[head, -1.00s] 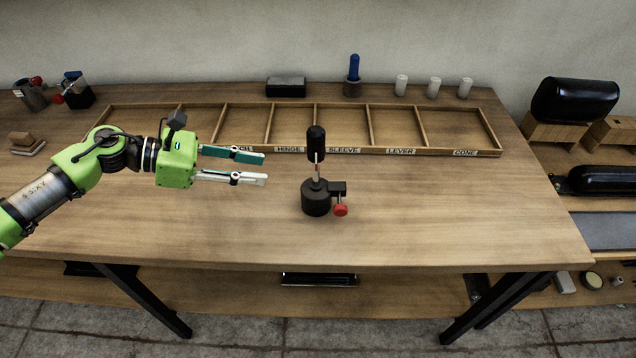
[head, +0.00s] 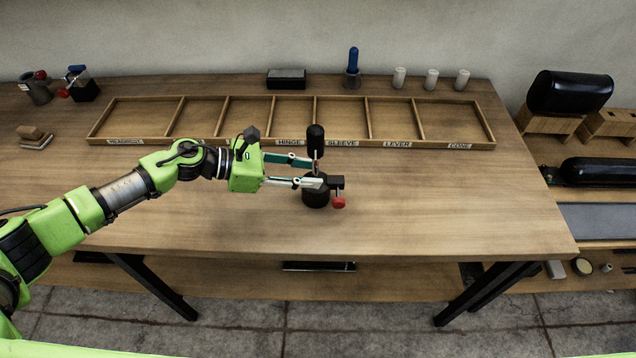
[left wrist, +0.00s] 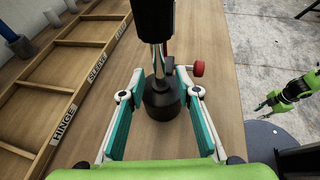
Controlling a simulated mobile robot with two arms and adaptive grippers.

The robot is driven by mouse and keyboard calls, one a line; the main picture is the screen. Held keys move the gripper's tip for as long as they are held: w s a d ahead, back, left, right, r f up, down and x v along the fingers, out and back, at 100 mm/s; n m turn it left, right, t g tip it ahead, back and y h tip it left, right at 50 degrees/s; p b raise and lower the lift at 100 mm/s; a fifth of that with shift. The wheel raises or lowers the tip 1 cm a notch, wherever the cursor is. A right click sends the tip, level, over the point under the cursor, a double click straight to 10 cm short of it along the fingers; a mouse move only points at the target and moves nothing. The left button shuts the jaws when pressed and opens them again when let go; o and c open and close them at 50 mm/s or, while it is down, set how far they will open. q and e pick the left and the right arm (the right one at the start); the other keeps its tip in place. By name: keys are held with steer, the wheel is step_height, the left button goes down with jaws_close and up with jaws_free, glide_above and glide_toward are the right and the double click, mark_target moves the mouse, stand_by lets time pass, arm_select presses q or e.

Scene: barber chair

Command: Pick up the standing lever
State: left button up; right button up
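The standing lever (head: 315,139) has a thick black grip on top and a thin metal shaft. It stands upright in a round black holder (head: 316,198) with a red knob (head: 339,203) on its right side. In the left wrist view the lever's grip (left wrist: 152,18) is at top centre, with its shaft below it. My left gripper (head: 314,172) is open, with its fingertips at shaft height below the grip. In the left wrist view its fingers spread on both sides of the shaft and holder. My right gripper (left wrist: 262,110) shows small at the right there, its fingers apart and empty.
A wooden tray (head: 220,143) with labelled compartments lies behind the lever. A black box (head: 286,79), a blue-handled tool (head: 353,62) and white cylinders (head: 431,80) stand along the back. Table to the right of the holder is clear.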

arm_select(q)
steer(key=shift+a, duration=0.1)
jaws_close()
steer(key=shift+r, duration=0.1)
steer(key=shift+w+r+b, duration=0.1)
steer(key=shift+r+b, duration=0.2)
steer(key=shift+r, duration=0.2)
steer(key=shift+s+r+b, duration=0.2)
steer(key=shift+r+b, duration=0.3)
steer(key=shift+r, duration=0.75)
steer(key=s+r+b, duration=0.1)
steer(key=s+r, duration=0.3)
steer(key=s, duration=0.3)
steer(key=s+d+r+b, duration=0.1)
steer(key=s+r, duration=0.4)
steer(key=s, duration=0.1)
steer(key=shift+s+r, duration=0.25)
steer(key=shift+s, duration=0.1)
steer(key=shift+f, duration=0.1)
